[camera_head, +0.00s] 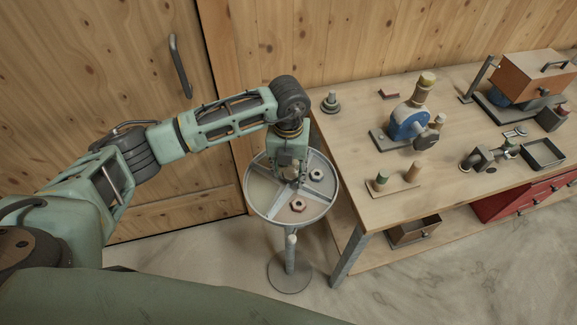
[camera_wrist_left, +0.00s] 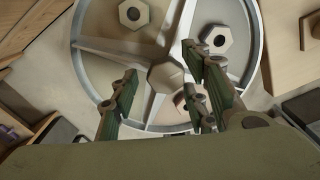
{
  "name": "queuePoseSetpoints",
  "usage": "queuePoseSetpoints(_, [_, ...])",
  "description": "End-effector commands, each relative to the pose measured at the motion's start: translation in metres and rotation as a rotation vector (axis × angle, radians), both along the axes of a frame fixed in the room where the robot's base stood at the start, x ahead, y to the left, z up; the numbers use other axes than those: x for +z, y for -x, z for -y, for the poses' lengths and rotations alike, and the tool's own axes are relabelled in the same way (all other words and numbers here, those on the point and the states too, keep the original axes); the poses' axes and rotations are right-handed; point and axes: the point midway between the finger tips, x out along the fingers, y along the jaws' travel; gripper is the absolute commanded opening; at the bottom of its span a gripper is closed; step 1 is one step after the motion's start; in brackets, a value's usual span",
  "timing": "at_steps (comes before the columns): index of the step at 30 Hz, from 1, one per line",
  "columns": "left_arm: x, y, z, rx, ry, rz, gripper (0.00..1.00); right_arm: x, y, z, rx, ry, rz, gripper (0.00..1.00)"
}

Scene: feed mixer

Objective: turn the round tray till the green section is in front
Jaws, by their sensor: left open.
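The round tray (camera_head: 326,206) has a grey rim and spokes dividing it into sections. It stands on a pole beside the workbench. The front section holds a hex nut (camera_head: 298,204) and looks brownish-red; the right one holds a pale nut (camera_head: 316,174). I cannot make out a green section; my arm hides the back of the tray. My left gripper (camera_head: 293,172) points down over the tray's middle. In the wrist view, its open green fingers (camera_wrist_left: 163,90) are spread either side of the central hex knob (camera_wrist_left: 167,77), with no clear contact. My right gripper is out of view.
The wooden workbench (camera_head: 365,212) stands close to the tray's right, carrying a blue machine (camera_head: 409,124) and a block with pegs (camera_head: 391,184). A wooden door with a dark handle (camera_head: 180,66) is behind my left arm. The floor in front is clear.

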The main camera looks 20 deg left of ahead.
Motion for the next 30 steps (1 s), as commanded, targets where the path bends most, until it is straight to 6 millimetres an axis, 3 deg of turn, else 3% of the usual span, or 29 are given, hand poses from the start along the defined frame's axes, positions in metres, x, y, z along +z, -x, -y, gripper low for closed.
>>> queuePoseSetpoints(3, [-0.001,0.0,0.0,0.0,0.001,0.0,0.43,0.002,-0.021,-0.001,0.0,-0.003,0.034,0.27])
queuePoseSetpoints(7, [-0.001,0.0,0.0,0.0,0.001,0.0,0.42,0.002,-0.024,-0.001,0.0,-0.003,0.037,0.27])
queuePoseSetpoints(21, [-0.001,0.0,-0.001,0.001,-0.002,0.0,0.01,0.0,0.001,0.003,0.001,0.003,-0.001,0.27])
queuePoseSetpoints(30, [-0.001,0.0,-0.002,0.003,-0.004,-0.001,0.0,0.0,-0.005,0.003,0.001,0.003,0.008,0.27])
